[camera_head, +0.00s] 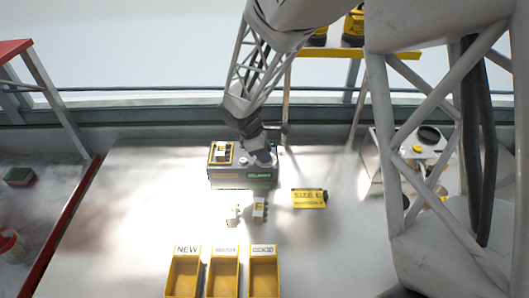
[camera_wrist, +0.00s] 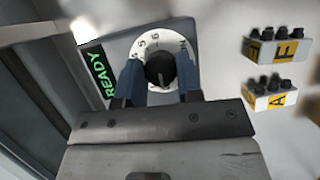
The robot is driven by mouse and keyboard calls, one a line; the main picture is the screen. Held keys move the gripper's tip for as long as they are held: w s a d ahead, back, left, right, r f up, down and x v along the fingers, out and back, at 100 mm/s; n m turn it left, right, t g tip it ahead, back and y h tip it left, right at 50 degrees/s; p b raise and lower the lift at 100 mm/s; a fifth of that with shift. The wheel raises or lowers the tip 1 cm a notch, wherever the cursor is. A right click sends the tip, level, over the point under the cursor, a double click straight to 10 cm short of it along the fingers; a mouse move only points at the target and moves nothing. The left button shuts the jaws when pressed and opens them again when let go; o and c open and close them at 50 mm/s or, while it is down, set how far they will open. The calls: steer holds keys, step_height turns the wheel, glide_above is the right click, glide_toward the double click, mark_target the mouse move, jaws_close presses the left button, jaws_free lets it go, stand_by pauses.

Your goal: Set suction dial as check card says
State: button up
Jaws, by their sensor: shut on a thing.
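The suction dial is a black knob (camera_wrist: 160,70) on a white numbered ring (camera_wrist: 153,43); a 5 and a 6 are readable in the wrist view. My gripper (camera_wrist: 159,80) has its blue fingers shut on the knob, one on each side, hiding the lower ring. The knob's exact setting is unclear. The dial sits on a grey device (camera_head: 243,176), where my gripper (camera_head: 263,157) covers it in the head view. A green READY display (camera_wrist: 103,73) is beside the dial. A yellow card (camera_head: 309,198) lies right of the device; its print is too small to read.
Two small blocks with yellow labels (camera_wrist: 278,48) (camera_wrist: 270,94) lie in front of the device. Yellow bins (camera_head: 182,277) (camera_head: 224,277) (camera_head: 264,277) stand at the table front, the left one marked NEW. A machine with a black knob (camera_head: 428,134) stands at right.

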steer(key=m+g, duration=0.1)
steer(key=m, duration=0.3)
steer(key=shift+w+m+g+y, duration=0.1)
steer(key=shift+m+g+y, duration=0.2)
steer(key=shift+m+g, duration=0.1)
steer(key=m, duration=0.2)
steer(key=m+g+y, duration=0.1)
steer(key=m, duration=0.2)
steer(key=shift+d+g, duration=0.1)
steer(key=shift+g, duration=0.2)
steer(key=o, duration=0.9)
steer(key=shift+o, duration=0.2)
steer(key=v, duration=0.7)
steer(key=shift+r, duration=0.4)
